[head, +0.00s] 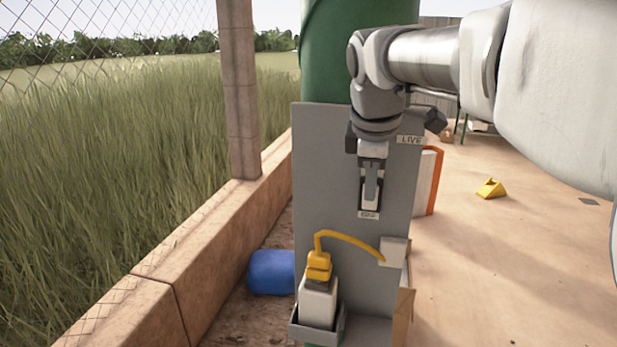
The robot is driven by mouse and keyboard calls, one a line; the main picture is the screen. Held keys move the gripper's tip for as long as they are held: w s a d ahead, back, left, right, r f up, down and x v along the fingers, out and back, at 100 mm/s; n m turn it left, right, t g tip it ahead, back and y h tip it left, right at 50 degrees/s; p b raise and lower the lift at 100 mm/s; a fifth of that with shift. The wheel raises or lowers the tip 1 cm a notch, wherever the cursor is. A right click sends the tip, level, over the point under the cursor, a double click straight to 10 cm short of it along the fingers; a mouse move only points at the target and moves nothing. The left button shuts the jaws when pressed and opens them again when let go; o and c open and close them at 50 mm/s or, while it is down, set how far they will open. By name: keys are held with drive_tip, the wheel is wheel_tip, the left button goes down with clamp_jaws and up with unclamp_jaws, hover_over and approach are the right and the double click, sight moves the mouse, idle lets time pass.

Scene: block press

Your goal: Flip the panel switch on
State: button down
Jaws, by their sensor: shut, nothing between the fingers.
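A grey upright panel (335,190) stands in the middle of the head view. The panel switch (371,188) is a narrow dark-edged plate with a grey lever that appears to hang down towards a small label (368,214) at its lower end. My gripper (371,148) is shut and empty, in front of the panel at the upper end of the switch. It hides that end, and I cannot tell whether the fingers touch the lever. A label reading LIVE (410,140) is at the panel's upper right.
A yellow plug (318,265) sits on a white block (317,304) in a grey holder low on the panel. Its yellow cable (350,238) runs to a white box (393,251). A blue barrel (271,272) lies left. Open ground with a yellow wedge (491,188) is right.

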drive_tip(key=shift+w+d+r+g, duration=0.1)
drive_tip(key=shift+w+g, duration=0.15)
drive_tip(key=shift+g, duration=0.05)
drive_tip(key=shift+r+p, duration=0.1)
drive_tip(key=shift+p, duration=0.25)
drive_tip(key=shift+r+p, duration=0.65)
drive_tip(key=shift+r, duration=0.1)
drive_tip(key=shift+s, duration=0.1)
